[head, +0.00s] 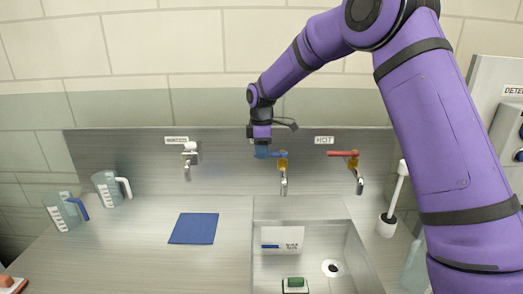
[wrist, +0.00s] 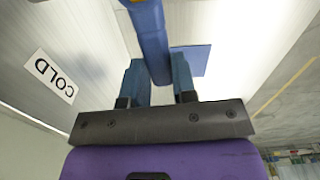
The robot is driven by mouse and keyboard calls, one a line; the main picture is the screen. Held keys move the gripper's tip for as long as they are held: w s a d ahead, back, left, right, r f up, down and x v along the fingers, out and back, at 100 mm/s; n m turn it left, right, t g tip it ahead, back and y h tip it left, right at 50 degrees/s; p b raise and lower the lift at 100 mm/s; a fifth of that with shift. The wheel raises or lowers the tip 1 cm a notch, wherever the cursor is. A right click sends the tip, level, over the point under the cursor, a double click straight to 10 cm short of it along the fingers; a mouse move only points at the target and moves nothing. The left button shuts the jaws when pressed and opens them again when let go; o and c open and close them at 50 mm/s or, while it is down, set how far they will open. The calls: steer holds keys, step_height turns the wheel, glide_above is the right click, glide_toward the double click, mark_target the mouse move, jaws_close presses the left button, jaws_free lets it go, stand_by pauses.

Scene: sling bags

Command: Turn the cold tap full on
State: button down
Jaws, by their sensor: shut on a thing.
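The cold tap (head: 283,180) is on the steel backsplash, between a white-handled tap and the hot tap. Its blue lever (head: 277,154) reaches left from the brass-coloured tap body, roughly level. My gripper (head: 262,152) is at the lever's left end and hides part of it. In the wrist view, the blue lever (wrist: 152,42) runs between the two fingers of my gripper (wrist: 158,72), which is shut on it. The COLD label (wrist: 50,76) shows in the wrist view at left; my arm hides it in the head view. No water stream is visible at the spout.
The red-levered hot tap (head: 352,156) is close on the right, the white-handled tap (head: 188,160) on the left. Below is the sink (head: 350,240) with a green-topped sponge (head: 294,283). A blue cloth (head: 194,228), measuring jugs (head: 110,188) and a brush (head: 388,221) stand around it.

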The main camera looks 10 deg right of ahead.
mark_target(269, 156)
steer(key=s+n, duration=0.1)
steer(key=n, duration=0.2)
steer(key=s+d+n, duration=0.1)
steer(key=s+n, duration=0.3)
steer(key=n, duration=0.1)
steer(key=shift+d+n, duration=0.2)
steer(key=shift+n, duration=0.1)
steer(key=shift+s+d+n, duration=0.4)
steer(key=shift+d+n, duration=0.3)
steer(key=shift+n, duration=0.75)
steer(key=shift+s+d+n, duration=0.45)
steer(key=shift+d+n, duration=0.25)
steer(key=shift+n, duration=0.7)
steer(key=shift+s+d+n, duration=0.4)
steer(key=shift+d+n, duration=0.3)
steer(key=shift+n, duration=0.75)
steer(key=c, duration=0.9)
jaws_free()
